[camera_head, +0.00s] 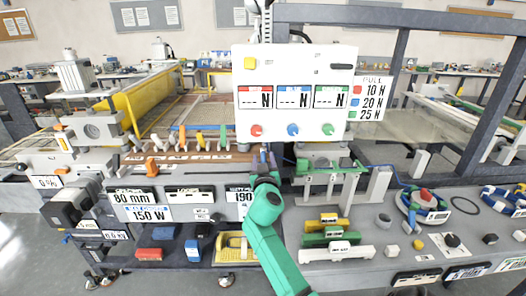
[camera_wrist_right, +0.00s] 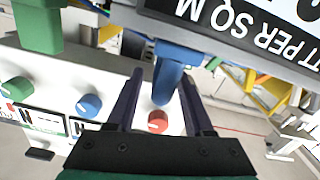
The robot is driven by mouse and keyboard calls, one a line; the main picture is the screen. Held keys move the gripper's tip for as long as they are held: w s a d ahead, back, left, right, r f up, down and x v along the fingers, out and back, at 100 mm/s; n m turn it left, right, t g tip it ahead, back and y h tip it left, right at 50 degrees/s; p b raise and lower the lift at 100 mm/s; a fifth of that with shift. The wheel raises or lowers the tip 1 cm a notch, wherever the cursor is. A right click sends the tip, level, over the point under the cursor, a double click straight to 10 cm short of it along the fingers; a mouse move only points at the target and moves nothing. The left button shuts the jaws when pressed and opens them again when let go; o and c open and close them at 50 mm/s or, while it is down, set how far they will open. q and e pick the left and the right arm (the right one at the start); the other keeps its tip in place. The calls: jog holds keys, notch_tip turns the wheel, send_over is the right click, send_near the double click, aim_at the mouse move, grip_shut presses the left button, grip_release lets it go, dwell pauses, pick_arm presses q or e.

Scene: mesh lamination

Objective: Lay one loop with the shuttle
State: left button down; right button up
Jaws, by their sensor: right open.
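My right gripper (camera_head: 264,158) is at the front of the machine, below the white panel (camera_head: 290,108). In the right wrist view its two dark fingers (camera_wrist_right: 160,76) stand apart. A blue peg-like part (camera_wrist_right: 172,72) shows between them; I cannot tell whether a finger touches it. The panel has a red knob (camera_head: 257,130), a blue knob (camera_head: 293,129) and a green knob (camera_head: 327,129). A sign (camera_head: 371,98) beside it reads PULL 10 N, 20 N, 25 N. I cannot tell which thing is the shuttle. My left gripper is out of view.
Yellow (camera_head: 328,222), green (camera_head: 331,238) and white (camera_head: 337,252) labelled blocks lie on the grey bench. A round holder (camera_head: 424,200) and small parts stand farther right.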

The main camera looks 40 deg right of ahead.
aim_at(263, 155)
jog(key=shift+x, duration=1.55)
grip_shut()
jog(key=shift+f, duration=0.1)
